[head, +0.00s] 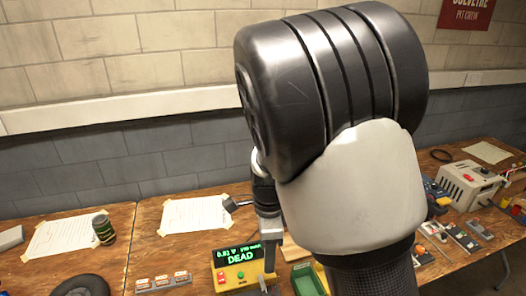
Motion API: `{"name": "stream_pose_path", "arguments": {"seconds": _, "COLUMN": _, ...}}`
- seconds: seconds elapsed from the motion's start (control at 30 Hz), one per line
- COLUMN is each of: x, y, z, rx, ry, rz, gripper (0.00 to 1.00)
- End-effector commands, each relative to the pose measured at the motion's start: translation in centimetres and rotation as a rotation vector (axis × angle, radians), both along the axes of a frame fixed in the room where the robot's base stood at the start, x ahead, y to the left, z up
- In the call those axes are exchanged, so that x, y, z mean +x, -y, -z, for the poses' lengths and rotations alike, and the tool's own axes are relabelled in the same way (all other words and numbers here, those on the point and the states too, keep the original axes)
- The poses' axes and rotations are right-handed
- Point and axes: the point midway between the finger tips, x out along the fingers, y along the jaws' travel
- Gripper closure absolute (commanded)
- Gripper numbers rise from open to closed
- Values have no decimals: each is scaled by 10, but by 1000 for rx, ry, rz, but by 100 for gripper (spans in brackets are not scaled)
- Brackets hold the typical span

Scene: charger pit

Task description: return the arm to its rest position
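My arm fills the middle of the head view, its large dark and white links raised close to the camera. My gripper (268,262) shows only in part, behind and left of these links, pointing down over the workbench (150,243). It is just right of the display of a yellow tester (240,284), which reads "0.83 V" and "DEAD". The fingertips are small and partly covered, so I cannot tell whether they are open or shut, or whether they hold anything.
A green tray (308,280) is partly hidden by my arm. A cream charger box (468,186) and several small devices stand at right. A block wall (120,60) rises behind.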

Motion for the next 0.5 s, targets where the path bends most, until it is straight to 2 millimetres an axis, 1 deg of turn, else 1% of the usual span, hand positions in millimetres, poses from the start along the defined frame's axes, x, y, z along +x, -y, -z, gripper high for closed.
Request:
{"name": "stream_pose_path", "arguments": {"seconds": 0.07, "x": -3, "y": 5, "z": -17, "rx": 27, "ry": 13, "rz": -46, "gripper": 55}}
{"name": "stream_pose_path", "arguments": {"seconds": 0.13, "x": -8, "y": 11, "z": -40, "rx": 62, "ry": 36, "rz": -133, "gripper": 55}}
{"name": "stream_pose_path", "arguments": {"seconds": 0.17, "x": -12, "y": 14, "z": -53, "rx": 78, "ry": 51, "rz": -185, "gripper": 55}}
{"name": "stream_pose_path", "arguments": {"seconds": 0.23, "x": -23, "y": 25, "z": -85, "rx": 109, "ry": 101, "rz": -323, "gripper": 55}}
{"name": "stream_pose_path", "arguments": {"seconds": 0.27, "x": -29, "y": 30, "z": -98, "rx": 116, "ry": 126, "rz": -388, "gripper": 55}}
{"name": "stream_pose_path", "arguments": {"seconds": 0.3, "x": -37, "y": 38, "z": -116, "rx": 120, "ry": 161, "rz": -478, "gripper": 55}}
{"name": "stream_pose_path", "arguments": {"seconds": 0.37, "x": -50, "y": 49, "z": -141, "rx": 110, "ry": 218, "rz": -613, "gripper": 55}}
{"name": "stream_pose_path", "arguments": {"seconds": 0.4, "x": -60, "y": 57, "z": -156, "rx": 92, "ry": 257, "rz": -703, "gripper": 55}}
{"name": "stream_pose_path", "arguments": {"seconds": 0.5, "x": -85, "y": 77, "z": -190, "rx": 11, "ry": 343, "rz": -926, "gripper": 55}}
